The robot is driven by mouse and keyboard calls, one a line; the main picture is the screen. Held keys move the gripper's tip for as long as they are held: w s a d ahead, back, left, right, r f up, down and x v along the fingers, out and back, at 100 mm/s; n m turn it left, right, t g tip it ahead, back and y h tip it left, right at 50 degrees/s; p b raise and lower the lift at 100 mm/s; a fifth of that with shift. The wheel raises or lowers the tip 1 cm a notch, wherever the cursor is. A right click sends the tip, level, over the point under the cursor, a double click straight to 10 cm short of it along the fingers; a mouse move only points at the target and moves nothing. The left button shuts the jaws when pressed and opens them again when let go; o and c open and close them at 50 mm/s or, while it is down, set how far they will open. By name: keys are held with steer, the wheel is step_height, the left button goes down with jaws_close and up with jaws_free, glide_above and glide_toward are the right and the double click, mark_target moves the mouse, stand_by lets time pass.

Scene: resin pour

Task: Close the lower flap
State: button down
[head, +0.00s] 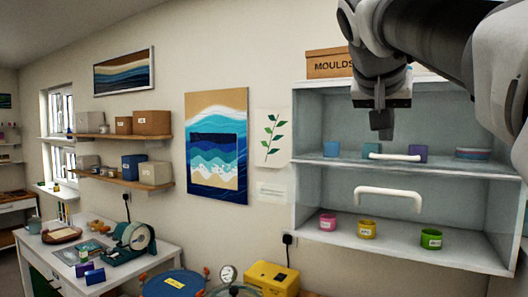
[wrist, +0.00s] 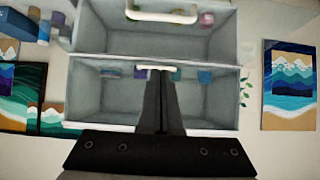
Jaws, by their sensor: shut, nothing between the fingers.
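The wall cabinet (head: 300,165) has two open-looking compartments, one above the other. The lower flap shows mainly by its white bar handle (head: 388,198), which hangs before the upper part of the lower compartment. Its panel looks clear, so its edges and exact angle are hard to tell. The upper flap's white handle (head: 395,157) sits near the bottom of the upper compartment. In the wrist view, which is upside down, the lower handle (wrist: 161,15) is at the top. My gripper (head: 381,130) is shut and empty, before the upper compartment, above and apart from the lower handle.
Pink (head: 327,221), yellow (head: 366,229) and green (head: 431,238) pots stand on the lower shelf. Blue and purple items stand on the upper shelf. A MOULDS box (head: 328,64) sits on top. A yellow case (head: 272,279) and a blue round lid (head: 172,285) are below.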

steer(key=p, duration=0.1)
glide_above(384, 213)
steer(key=w+d, duration=0.1)
steer(key=w, duration=0.1)
steer(key=f, duration=0.6)
steer(key=shift+s, duration=0.25)
steer(key=shift+s+a+f, duration=0.2)
steer(key=shift+s+f, duration=0.1)
steer(key=shift+f, duration=0.35)
steer(key=shift+s+a+f, duration=0.2)
steer(key=shift+s+f, duration=0.1)
steer(key=shift+f, duration=0.7)
steer(key=shift+s+a+f, duration=0.1)
